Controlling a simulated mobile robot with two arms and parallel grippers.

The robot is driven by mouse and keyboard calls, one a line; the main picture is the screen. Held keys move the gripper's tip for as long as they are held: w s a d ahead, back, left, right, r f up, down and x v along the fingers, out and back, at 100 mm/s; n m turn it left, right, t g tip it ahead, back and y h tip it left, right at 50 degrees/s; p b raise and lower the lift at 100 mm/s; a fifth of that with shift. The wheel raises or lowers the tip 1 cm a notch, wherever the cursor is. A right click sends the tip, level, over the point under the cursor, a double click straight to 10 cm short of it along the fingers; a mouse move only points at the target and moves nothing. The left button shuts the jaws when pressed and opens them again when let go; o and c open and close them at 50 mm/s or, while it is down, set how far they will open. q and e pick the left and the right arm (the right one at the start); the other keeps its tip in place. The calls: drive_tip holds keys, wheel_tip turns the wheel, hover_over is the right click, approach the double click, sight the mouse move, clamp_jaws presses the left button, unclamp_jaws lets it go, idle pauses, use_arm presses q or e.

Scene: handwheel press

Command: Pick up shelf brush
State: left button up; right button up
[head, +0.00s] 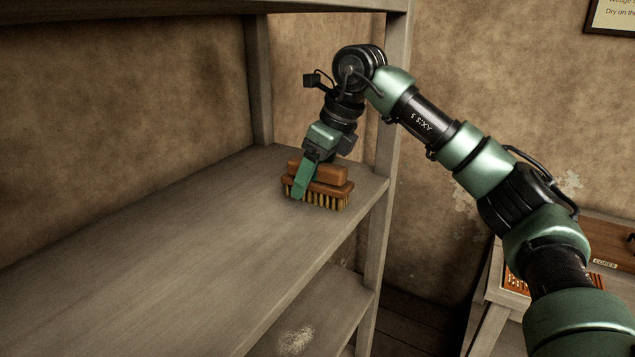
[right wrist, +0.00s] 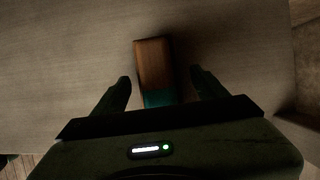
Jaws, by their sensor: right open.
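The shelf brush (head: 330,188) has a brown wooden body with a raised block on top and yellowish bristles pointing down. It sits bristles down on the grey shelf board (head: 180,240), near the right end. My right gripper (head: 303,185) reaches down over the brush, with one green finger in front of its near side. In the right wrist view the brush's brown top (right wrist: 154,65) lies between my two fingers (right wrist: 163,88), with a gap on each side. The right gripper is open. The far finger is hidden in the head view. My left gripper is not in view.
A shelf post (head: 384,150) stands just right of the brush, and another post (head: 258,80) stands behind. A lower shelf (head: 320,310) is below. A table (head: 490,290) with a box labelled CORES (head: 604,264) is at right. The shelf board left of the brush is clear.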

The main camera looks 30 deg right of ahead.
drive_tip(key=shift+f, duration=0.2)
idle(0.5)
clamp_jaws()
drive_tip(key=shift+r, duration=0.5)
drive_tip(key=b+v, duration=0.1)
drive_tip(key=v, duration=0.1)
drive_tip(key=shift+w+r+b, duration=0.15)
drive_tip(key=shift+r+b, duration=0.2)
drive_tip(key=shift+r, duration=0.1)
drive_tip(key=s+d+b, duration=0.4)
drive_tip(key=s+d, duration=0.5)
drive_tip(key=s, duration=0.5)
drive_tip(key=shift+s+d, duration=0.25)
drive_tip(key=shift+s, duration=0.1)
drive_tip(key=shift+r, duration=0.1)
